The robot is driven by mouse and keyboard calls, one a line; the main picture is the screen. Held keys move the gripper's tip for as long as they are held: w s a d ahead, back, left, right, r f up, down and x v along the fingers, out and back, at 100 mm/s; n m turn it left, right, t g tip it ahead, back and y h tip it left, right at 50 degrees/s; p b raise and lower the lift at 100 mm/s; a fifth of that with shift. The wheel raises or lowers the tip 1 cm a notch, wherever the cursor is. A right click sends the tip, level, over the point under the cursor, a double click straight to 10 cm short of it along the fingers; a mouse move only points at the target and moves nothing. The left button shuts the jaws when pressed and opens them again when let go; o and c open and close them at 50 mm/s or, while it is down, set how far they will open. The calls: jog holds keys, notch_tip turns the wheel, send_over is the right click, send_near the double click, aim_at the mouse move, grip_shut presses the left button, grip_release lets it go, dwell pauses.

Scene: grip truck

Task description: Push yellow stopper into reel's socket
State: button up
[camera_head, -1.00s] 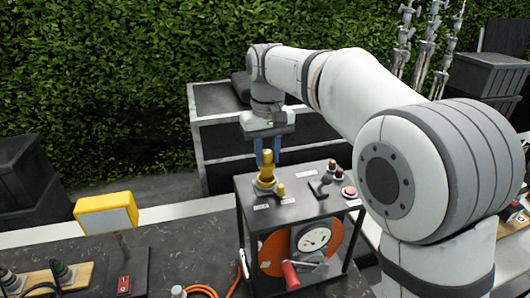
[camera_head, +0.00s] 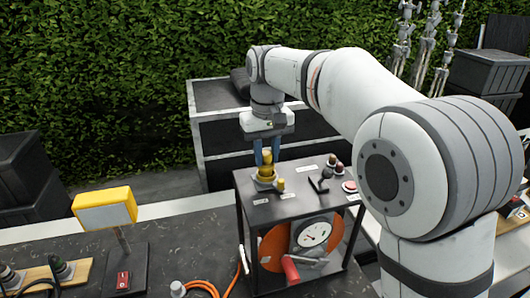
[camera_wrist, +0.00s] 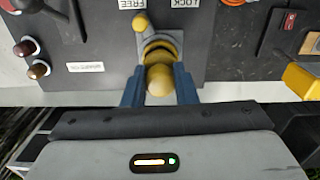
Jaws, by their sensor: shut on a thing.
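The yellow stopper (camera_head: 266,163) stands upright at the reel's socket (camera_head: 263,184), a light ring on top of the black-framed reel box (camera_head: 300,209). My gripper (camera_head: 267,155) points down from above, its blue fingers shut on the stopper. In the wrist view the stopper's rounded top (camera_wrist: 159,80) sits between the two fingertips, over the ring of the socket (camera_wrist: 160,46). How deep the stopper sits is hidden by its own body. A small yellow knob (camera_head: 281,184) stands beside the socket, near the FREE and LOCK labels.
The orange reel (camera_head: 272,249), a gauge and a red crank handle are below. A yellow lamp (camera_head: 105,208) stands left on the bench.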

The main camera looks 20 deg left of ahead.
aim_at(267, 152)
jog(key=shift+f+b, duration=0.4)
jog(key=shift+f, duration=0.3)
jog(key=o, duration=1.1)
jog(key=shift+c, duration=0.2)
jog(key=shift+o, duration=0.4)
jog(key=shift+o, duration=1.2)
jog(key=shift+r+p, duration=2.35)
jog(key=shift+r, duration=0.2)
jog(key=shift+f, duration=0.1)
